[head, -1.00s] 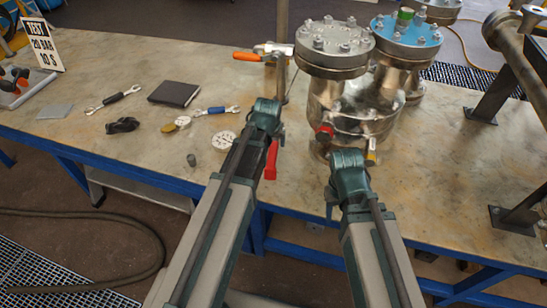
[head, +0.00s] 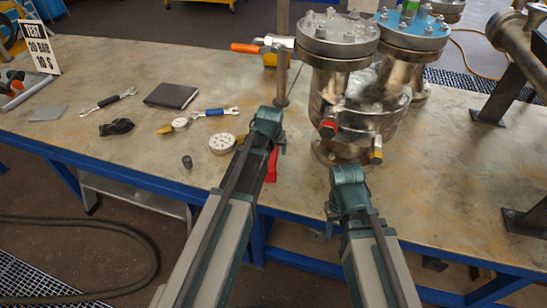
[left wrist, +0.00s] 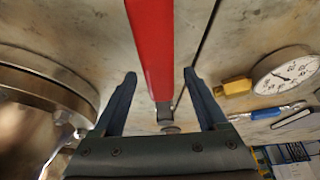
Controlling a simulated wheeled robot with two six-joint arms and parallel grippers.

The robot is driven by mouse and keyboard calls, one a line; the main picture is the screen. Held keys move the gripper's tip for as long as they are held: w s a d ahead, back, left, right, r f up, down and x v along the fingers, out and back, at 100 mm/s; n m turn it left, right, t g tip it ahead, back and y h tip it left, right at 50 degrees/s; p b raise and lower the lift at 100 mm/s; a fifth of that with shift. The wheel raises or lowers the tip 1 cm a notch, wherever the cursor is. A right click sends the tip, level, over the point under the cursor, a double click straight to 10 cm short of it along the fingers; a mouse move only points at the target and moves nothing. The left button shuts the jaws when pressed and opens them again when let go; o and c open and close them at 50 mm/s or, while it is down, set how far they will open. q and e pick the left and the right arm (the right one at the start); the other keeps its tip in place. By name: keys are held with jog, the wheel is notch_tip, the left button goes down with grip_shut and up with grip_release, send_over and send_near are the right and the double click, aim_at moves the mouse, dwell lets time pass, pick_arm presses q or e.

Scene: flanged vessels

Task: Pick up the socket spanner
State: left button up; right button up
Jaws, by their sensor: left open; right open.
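A red-handled tool, which I take to be the socket spanner, lies on the table below my left gripper. In the left wrist view its red handle (left wrist: 152,40) runs between the fingers and ends in a grey metal end. In the head view a piece of red (head: 272,165) shows beside the left arm, which hides the rest. My left gripper (left wrist: 159,73) is open, one finger each side of the handle, with gaps showing; it also appears in the head view (head: 280,144). My right gripper (head: 331,212) is open and empty near the table's front edge.
Flanged vessels (head: 338,38) stand close right of the left gripper. A post (head: 281,75) and an orange-handled valve (head: 245,48) are behind it. A dial gauge (head: 222,143), a blue-handled spanner (head: 215,112) and a notebook (head: 170,95) lie left.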

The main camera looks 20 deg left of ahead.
pick_arm(q)
grip_shut()
dwell(0.3)
jog(key=shift+r, duration=0.2)
pick_arm(e)
jog(key=shift+r, duration=0.2)
